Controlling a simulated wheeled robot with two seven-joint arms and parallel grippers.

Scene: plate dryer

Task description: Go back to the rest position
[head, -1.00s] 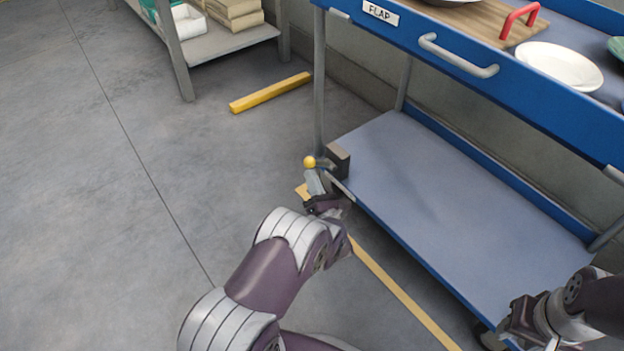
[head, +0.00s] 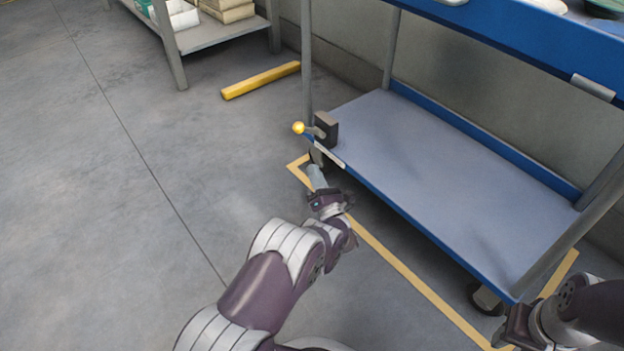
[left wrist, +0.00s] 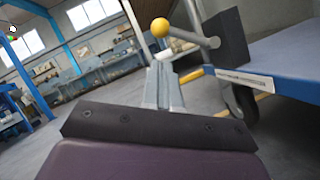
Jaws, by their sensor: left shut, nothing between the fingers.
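My left gripper (head: 317,178) is shut and empty, low in front of the blue cart's near left corner. It also shows in the left wrist view (left wrist: 163,84), with its fingers together. A lever with a yellow ball knob (head: 298,127) stands on a dark block at the cart's left end, just beyond the fingertips. In the left wrist view the knob (left wrist: 159,27) appears above the fingers; whether they touch the lever is hard to tell. My right arm shows at the lower right, its fingertips out of frame or hidden.
The blue cart's lower shelf (head: 440,180) is bare. Its upper deck (head: 540,45) is partly cut off. Yellow tape (head: 420,287) outlines the floor around the cart. A yellow bar (head: 261,80) lies behind, near a grey rack (head: 215,37). The floor to the left is clear.

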